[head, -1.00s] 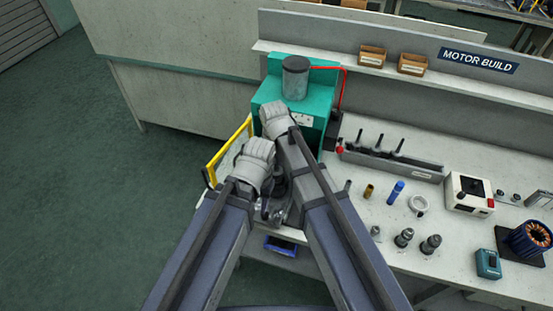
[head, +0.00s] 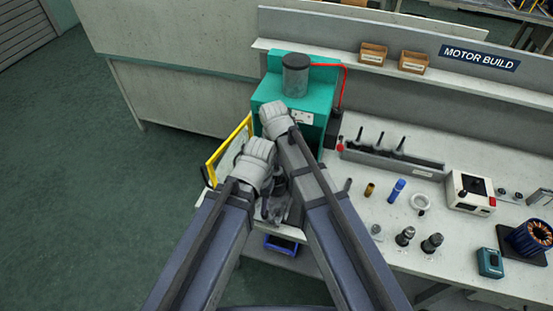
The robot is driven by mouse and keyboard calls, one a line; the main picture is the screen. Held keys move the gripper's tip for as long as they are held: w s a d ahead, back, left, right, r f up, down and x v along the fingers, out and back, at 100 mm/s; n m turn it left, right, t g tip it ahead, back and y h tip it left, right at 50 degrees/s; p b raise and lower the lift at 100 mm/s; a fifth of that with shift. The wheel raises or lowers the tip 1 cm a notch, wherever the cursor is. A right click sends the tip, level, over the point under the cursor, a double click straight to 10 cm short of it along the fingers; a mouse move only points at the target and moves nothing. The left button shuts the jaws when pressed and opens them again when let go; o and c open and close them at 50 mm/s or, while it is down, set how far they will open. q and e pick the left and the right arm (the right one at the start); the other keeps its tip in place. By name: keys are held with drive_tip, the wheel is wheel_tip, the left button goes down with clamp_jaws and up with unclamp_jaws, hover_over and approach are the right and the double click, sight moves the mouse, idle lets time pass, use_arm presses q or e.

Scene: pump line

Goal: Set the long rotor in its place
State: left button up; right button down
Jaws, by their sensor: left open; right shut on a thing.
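My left gripper (head: 272,210) is open, low between my two forearms, over the front edge of the bench by the teal machine. My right gripper (head: 281,184) is just above it in the picture, mostly covered by my own arms. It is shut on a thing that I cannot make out. I cannot tell which part is the long rotor. Several metal rotor-like parts stand upright on the bench: a small one (head: 376,232), a larger one (head: 404,236) and another larger one (head: 431,244). Both grippers are well left of them.
The teal machine (head: 325,85) with a grey cylinder stands behind my arms. A yellow frame (head: 228,148) is at its left. A grey rack (head: 393,160) holds dark upright tools. A blue cylinder (head: 397,190), a ring (head: 420,202) and a copper-wound stator (head: 530,238) are on the right.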

drive_tip(key=shift+f+b, duration=0.65)
drive_tip(key=shift+f, duration=0.05)
drive_tip(key=c, duration=0.5)
unclamp_jaws()
wheel_tip(320, 180, up, 5)
drive_tip(key=p, duration=0.5)
drive_tip(key=shift+r, duration=0.15)
